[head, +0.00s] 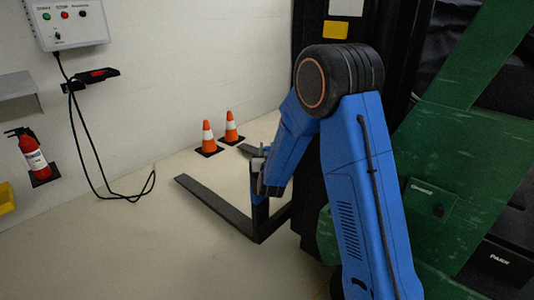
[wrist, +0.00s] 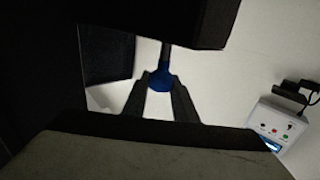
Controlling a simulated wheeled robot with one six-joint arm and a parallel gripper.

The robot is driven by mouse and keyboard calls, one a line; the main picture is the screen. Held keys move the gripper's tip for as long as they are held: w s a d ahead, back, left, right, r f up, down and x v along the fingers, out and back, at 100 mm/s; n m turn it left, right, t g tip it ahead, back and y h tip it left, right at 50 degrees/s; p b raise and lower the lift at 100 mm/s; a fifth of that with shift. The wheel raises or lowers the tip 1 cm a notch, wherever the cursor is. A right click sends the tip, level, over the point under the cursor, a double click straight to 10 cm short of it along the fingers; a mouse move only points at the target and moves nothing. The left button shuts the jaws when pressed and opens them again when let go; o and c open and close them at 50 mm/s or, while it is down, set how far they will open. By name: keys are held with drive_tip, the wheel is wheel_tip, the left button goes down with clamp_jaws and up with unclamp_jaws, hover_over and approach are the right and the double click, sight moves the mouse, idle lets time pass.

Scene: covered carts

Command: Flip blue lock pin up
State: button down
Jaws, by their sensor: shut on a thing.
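The blue lock pin (wrist: 159,80) shows in the wrist view as a round blue knob on a dark stem that runs up to a dark block. My gripper (wrist: 160,84) is shut on this knob, with one dark finger on each side. In the head view my gripper (head: 259,160) is beyond the bend of my blue arm, close above the dark forks (head: 222,207). The pin cannot be made out in the head view, where my arm and gripper cover that area.
A dark mast (head: 310,110) stands behind my arm, with green panels (head: 450,150) on the right. Two orange cones (head: 208,137) stand by the wall. A control box (head: 68,25) and fire extinguisher (head: 33,155) hang at left. Floor at left is clear.

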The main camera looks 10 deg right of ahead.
drive_tip(key=shift+r, duration=0.5)
drive_tip(key=c, duration=1.4)
unclamp_jaws()
drive_tip(key=shift+c, duration=0.2)
drive_tip(key=s+a, duration=0.2)
drive_tip(key=s, duration=1.5)
drive_tip(key=shift+a, duration=0.35)
